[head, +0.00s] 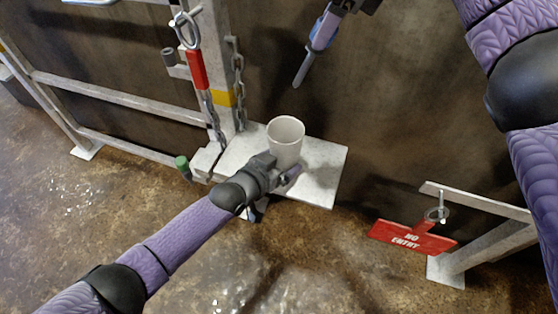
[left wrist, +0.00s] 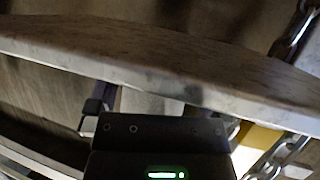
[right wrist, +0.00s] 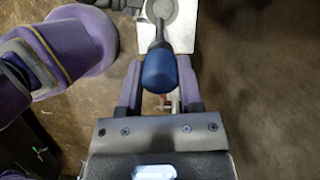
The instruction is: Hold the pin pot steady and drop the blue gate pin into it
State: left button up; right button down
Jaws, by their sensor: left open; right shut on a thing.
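The white pin pot (head: 286,142) stands upright on a pale plate (head: 325,170) by the post. My left gripper (head: 282,174) is open low at the pot's near side; I cannot tell whether it touches the pot. My right gripper (head: 332,14) is shut on the blue gate pin (head: 325,32), above and right of the pot. The pin's grey shaft points down and to the left. In the right wrist view the blue handle (right wrist: 160,72) sits between the fingers, its shaft overlapping the pot (right wrist: 165,10).
A post with chain (head: 238,85) and a red-sleeved link (head: 196,70) stands left of the plate. A green-capped peg (head: 182,163) is at the plate's left. A red no-entry sign (head: 412,237) hangs at a lower right rail. The air above the pot is clear.

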aim_at(312, 51)
pick_arm(q)
jog(key=c, duration=0.9)
pick_arm(e)
jog(key=f+m, duration=0.1)
jog(key=m, duration=0.1)
jog(key=a+f+m+t, duration=0.1)
jog(key=m, duration=0.1)
jog(key=f+m+t+h, duration=0.1)
jog(key=m, duration=0.1)
jog(key=shift+a+f, duration=0.3)
jog(key=shift+f, duration=0.1)
jog(key=m, duration=0.1)
jog(key=f+m, duration=0.1)
jog(key=shift+s+a+f+m+t+h, duration=0.1)
jog(key=shift+s+a+m+t+h, duration=0.05)
jog(key=shift+a+m+t+h, duration=0.2)
notch_tip(312, 51, down, 6)
jog(key=shift+r, duration=0.1)
jog(key=shift+c, duration=0.9)
grip_release()
jog(key=v, duration=1.2)
